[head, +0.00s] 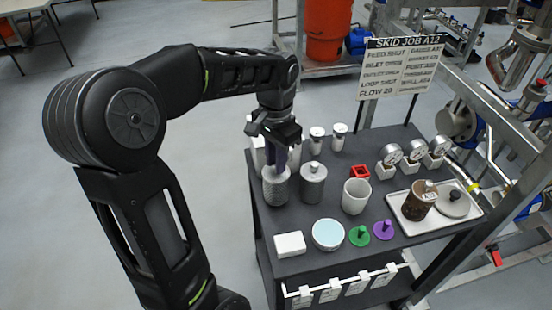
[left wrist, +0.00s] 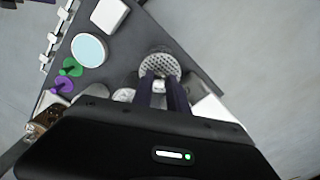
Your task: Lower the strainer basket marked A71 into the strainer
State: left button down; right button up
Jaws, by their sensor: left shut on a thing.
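A grey ribbed metal basket (head: 276,187) is at the left edge of the dark cart top. My left gripper (head: 278,162) points down over it, its fingers shut on the top of this basket. In the left wrist view the perforated round face of the basket (left wrist: 159,63) shows at the tips of the fingers (left wrist: 163,80). I cannot read an A71 mark on it, nor tell whether it touches the cart. A smooth grey canister (head: 313,184) stands just right of it. I cannot pick out the strainer with certainty. My right gripper is not in view.
The cart (head: 290,221) also holds a white cup (head: 356,196), a pale blue-topped disc (head: 328,235), green (head: 360,236) and purple (head: 383,230) knobs, gauges, and a tray (head: 413,231) with a brown cylinder (head: 415,205) and grey lid (head: 452,204). Pipework stands right.

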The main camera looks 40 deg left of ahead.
pick_arm(q)
jog(key=shift+f, duration=0.25)
jog(key=shift+f+b, duration=0.4)
jog(key=shift+b, duration=0.05)
jog(key=shift+f+b, duration=0.35)
jog(key=shift+f, duration=0.2)
dwell(0.4)
jog(key=c, duration=0.9)
grip_release()
jog(key=shift+r+p, duration=3)
jog(key=shift+r, duration=0.8)
